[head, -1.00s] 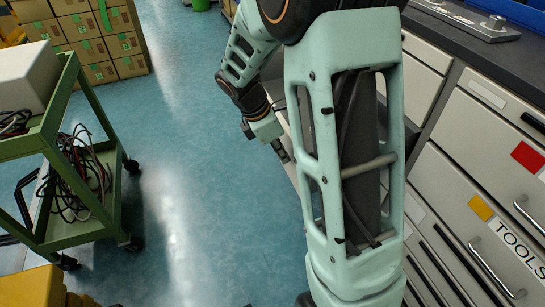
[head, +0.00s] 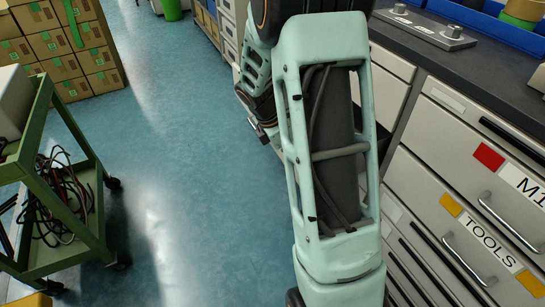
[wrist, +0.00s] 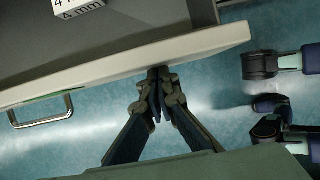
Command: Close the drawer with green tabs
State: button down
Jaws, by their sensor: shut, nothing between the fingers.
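The open drawer (wrist: 150,62) shows in the wrist view, its pale front panel running across the picture, with a metal handle (wrist: 42,115) at lower left. A thin greenish strip, perhaps a tab seen edge-on, shows by the handle. A white block marked "4 mm" (wrist: 80,8) is in the grey drawer interior. My gripper (wrist: 158,78) is shut and empty, its fingertips at the outer side of the drawer front. I cannot tell whether they touch it. In the head view my arm hides most of the drawer and the gripper.
Grey drawer cabinets with a dark worktop (head: 455,62) stand at right; one drawer carries a yellow tab and a TOOLS label (head: 483,240). A red tab (head: 488,156) is above. A green cart (head: 60,200) with cables stands at left. Blue floor (head: 190,190) between is clear.

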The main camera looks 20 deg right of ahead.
jog(key=d+p, duration=0.9)
jog(key=d, duration=1.2)
jog(key=shift+w+d, duration=0.4)
